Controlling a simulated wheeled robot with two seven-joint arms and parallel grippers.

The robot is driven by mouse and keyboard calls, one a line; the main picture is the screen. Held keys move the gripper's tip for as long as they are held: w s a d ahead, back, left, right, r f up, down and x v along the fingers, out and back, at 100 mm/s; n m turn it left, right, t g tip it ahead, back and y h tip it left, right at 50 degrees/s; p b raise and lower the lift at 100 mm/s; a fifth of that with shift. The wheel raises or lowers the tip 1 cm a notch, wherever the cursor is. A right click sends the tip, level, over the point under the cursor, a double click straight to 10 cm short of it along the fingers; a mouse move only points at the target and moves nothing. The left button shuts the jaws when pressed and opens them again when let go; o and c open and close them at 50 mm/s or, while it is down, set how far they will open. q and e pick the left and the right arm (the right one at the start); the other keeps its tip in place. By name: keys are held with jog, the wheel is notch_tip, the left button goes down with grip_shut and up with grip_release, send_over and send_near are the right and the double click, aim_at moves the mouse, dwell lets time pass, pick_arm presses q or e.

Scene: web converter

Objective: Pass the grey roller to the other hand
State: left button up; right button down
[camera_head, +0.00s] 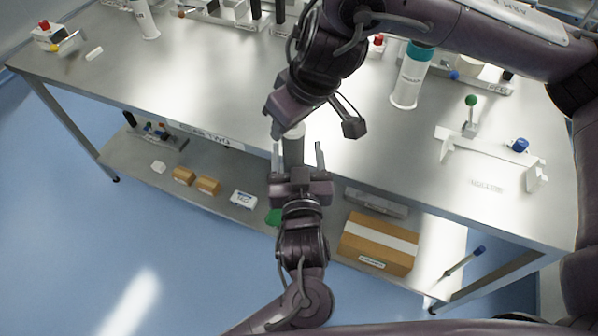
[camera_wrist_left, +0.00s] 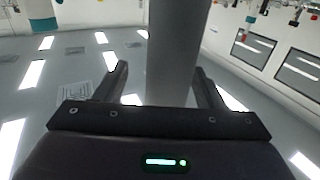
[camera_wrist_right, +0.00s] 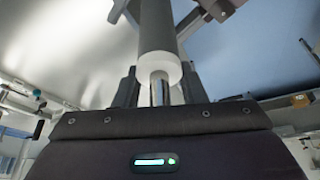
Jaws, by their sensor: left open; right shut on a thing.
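The grey roller (camera_head: 293,150) hangs near the table's front edge in the head view. My right gripper (camera_head: 284,128) comes from above and is shut on the roller's thin metal end shaft (camera_wrist_right: 160,88), as the right wrist view shows. The thicker grey roller body (camera_wrist_right: 157,45) extends away from its fingers. My left gripper (camera_head: 298,158) comes from below and is open, with one finger on each side of the roller. In the left wrist view the roller (camera_wrist_left: 175,50) stands between the spread fingers, with gaps on both sides.
The steel table (camera_head: 200,90) lies behind the grippers. A white bottle with a teal cap (camera_head: 408,85) and a white stand (camera_head: 490,155) are on its right part. A lower shelf below holds small boxes and a larger cardboard box (camera_head: 378,243).

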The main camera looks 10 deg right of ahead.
pick_arm(q)
jog(key=shift+w, duration=0.75)
jog(key=shift+c, duration=0.4)
jog(key=shift+s+d, duration=0.1)
jog(key=c, duration=1.2)
pick_arm(e)
jog(key=shift+a, duration=0.1)
pick_arm(q)
jog(key=shift+r, duration=0.1)
pick_arm(e)
jog(key=c, duration=1.1)
grip_release()
jog(key=shift+o, duration=1.4)
jog(key=shift+r, duration=0.1)
